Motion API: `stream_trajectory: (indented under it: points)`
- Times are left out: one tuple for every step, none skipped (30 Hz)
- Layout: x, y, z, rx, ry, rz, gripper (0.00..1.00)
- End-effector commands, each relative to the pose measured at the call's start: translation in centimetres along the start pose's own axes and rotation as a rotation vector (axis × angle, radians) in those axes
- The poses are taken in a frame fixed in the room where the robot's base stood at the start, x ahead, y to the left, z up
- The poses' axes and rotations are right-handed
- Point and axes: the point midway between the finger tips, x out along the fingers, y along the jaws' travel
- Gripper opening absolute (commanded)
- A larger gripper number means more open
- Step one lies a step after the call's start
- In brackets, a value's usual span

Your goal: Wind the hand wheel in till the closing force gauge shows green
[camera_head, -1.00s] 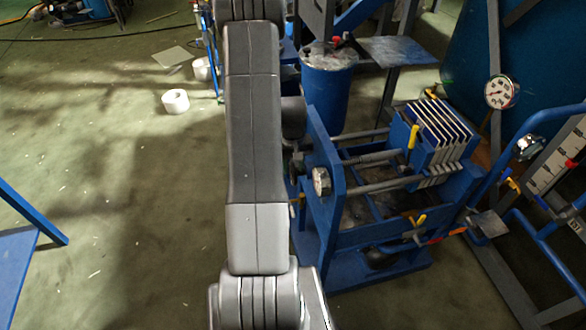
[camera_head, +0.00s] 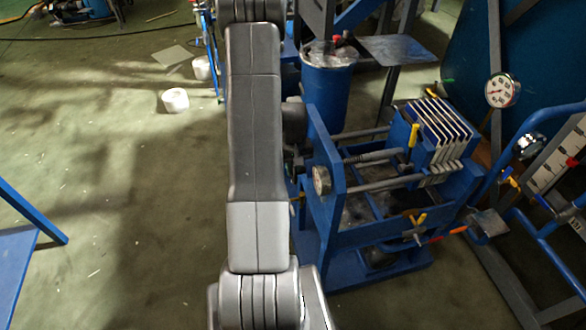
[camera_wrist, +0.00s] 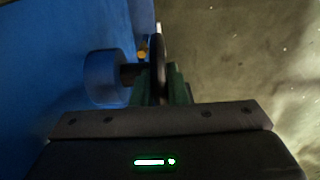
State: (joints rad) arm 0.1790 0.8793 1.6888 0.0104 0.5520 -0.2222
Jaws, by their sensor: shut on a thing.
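The hand wheel (camera_wrist: 158,65) shows edge-on in the wrist view as a dark rim, with a shaft towards a blue cylinder (camera_wrist: 106,78) beside a blue plate. My gripper (camera_wrist: 162,84) is shut on the rim, its greenish fingers on either side. In the head view my arm hides the gripper and most of the wheel.
The plate pack (camera_head: 437,137) stands at the far end of the press. A larger dial (camera_head: 502,91) is on a post at right. A blue drum (camera_head: 327,90) stands behind the press. A blue stand (camera_head: 22,250) is at left; the floor between is mostly clear.

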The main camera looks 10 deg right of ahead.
Motion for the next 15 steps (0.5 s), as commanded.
stream_trajectory:
  points:
    - [0.43,0.00,0.03,0.001,0.020,-0.001,0.00]
    - [0.48,0.01,0.03,0.001,0.036,-0.001,0.00]
    - [0.59,0.01,0.13,0.002,0.056,-0.001,0.00]
    - [0.60,0.02,0.13,0.002,0.074,0.000,0.00]
    - [0.62,0.02,0.15,0.002,0.091,0.000,0.00]
    - [0.63,0.03,0.21,0.002,0.111,0.000,0.00]
    - [0.61,0.03,0.23,0.002,0.127,0.000,0.00]
    - [0.62,0.02,0.25,0.002,0.140,-0.001,0.00]
    - [0.56,0.03,0.25,0.001,0.159,0.000,0.00]
    - [0.55,0.01,0.29,0.001,0.170,-0.001,0.00]
    - [0.53,-0.01,0.34,0.002,0.180,-0.001,0.00]
    - [0.45,0.00,0.35,0.001,0.193,0.000,0.00]
    - [0.39,0.00,0.34,0.000,0.201,0.000,0.00]
    - [0.35,-0.01,0.35,0.000,0.208,0.000,0.00]
    - [0.30,-0.01,0.37,0.001,0.215,0.000,0.00]
